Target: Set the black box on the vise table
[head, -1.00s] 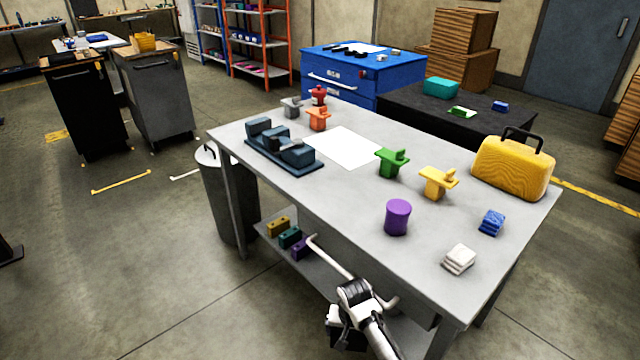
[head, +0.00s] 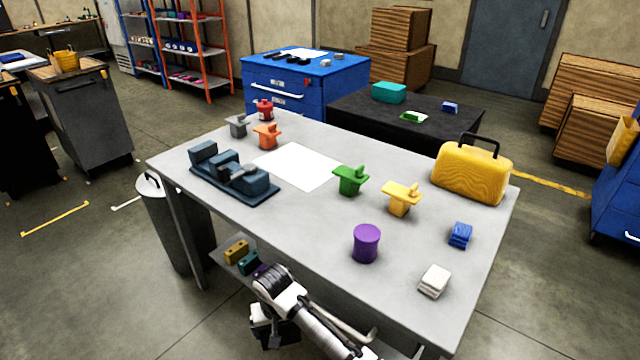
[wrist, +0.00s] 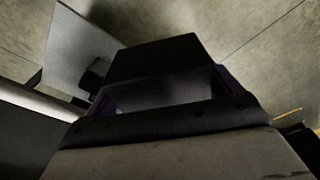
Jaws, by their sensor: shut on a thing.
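The black box (wrist: 155,60) is in my gripper (wrist: 165,88), seen in the wrist view with the floor beyond it. In the head view my gripper hangs low by the near side of the vise table (head: 310,225), below its top. A dark shape there (head: 284,334) looks like the box, partly hidden by my arm. The vise table has a grey top, and a dark blue vise (head: 235,180) stands on its left part.
On the table stand a white sheet (head: 298,166), a green part (head: 350,180), a yellow part (head: 401,198), a purple cylinder (head: 366,243), a yellow case (head: 472,172), blue blocks (head: 460,235) and white blocks (head: 434,281). The front middle of the top is clear. A lower shelf holds small blocks.

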